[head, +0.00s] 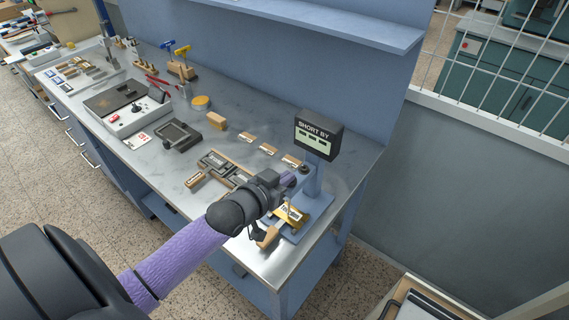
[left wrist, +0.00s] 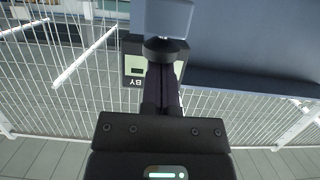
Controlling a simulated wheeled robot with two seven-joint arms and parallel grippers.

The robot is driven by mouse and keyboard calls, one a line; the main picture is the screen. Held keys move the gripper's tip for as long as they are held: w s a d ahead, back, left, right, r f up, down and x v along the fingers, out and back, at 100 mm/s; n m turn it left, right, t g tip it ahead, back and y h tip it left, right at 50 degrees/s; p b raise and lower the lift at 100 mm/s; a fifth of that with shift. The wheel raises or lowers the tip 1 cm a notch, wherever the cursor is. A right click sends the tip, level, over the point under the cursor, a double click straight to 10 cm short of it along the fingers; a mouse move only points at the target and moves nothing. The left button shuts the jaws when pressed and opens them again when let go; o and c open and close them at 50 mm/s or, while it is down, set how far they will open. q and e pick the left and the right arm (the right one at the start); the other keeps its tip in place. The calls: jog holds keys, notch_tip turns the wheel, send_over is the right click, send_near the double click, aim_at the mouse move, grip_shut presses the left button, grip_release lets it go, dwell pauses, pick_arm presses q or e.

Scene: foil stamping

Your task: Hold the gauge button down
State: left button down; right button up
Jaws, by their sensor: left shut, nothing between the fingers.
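The gauge is a blue stand with a dark display box (head: 318,136) that reads "SHORT BY" above several dashes. It stands at the right end of the metal bench. A dark round button (head: 304,169) sits on the front of its column. The button also shows in the left wrist view (left wrist: 163,46). My left gripper (head: 288,179) is shut and empty, its fingertips pointing at the button. In the left wrist view the closed fingers (left wrist: 162,85) reach up to the button; whether they press it I cannot tell. My right gripper is not in view.
A yellow labelled piece (head: 291,213) and a wooden handle (head: 268,238) lie at the gauge's foot, below my left gripper. Type holders (head: 222,167) and small labelled blocks (head: 268,149) lie to the left. A wire fence (head: 490,75) stands beyond the bench.

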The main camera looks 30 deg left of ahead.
pick_arm(q)
jog(key=shift+s+f, duration=0.15)
jog(key=shift+f, duration=0.15)
jog(key=r+p, duration=0.1)
jog(key=r, duration=0.1)
jog(key=r+p, duration=0.1)
jog(key=p, duration=0.1)
jog(key=r+p, duration=0.2)
jog(key=shift+w+r, duration=0.25)
jog(key=shift+r, duration=0.05)
jog(key=d+v, duration=0.1)
jog(key=v, duration=0.8)
jog(key=shift+s+a+f+p, duration=0.3)
jog(key=shift+s+a+p, duration=0.1)
jog(key=shift+s+a, duration=0.15)
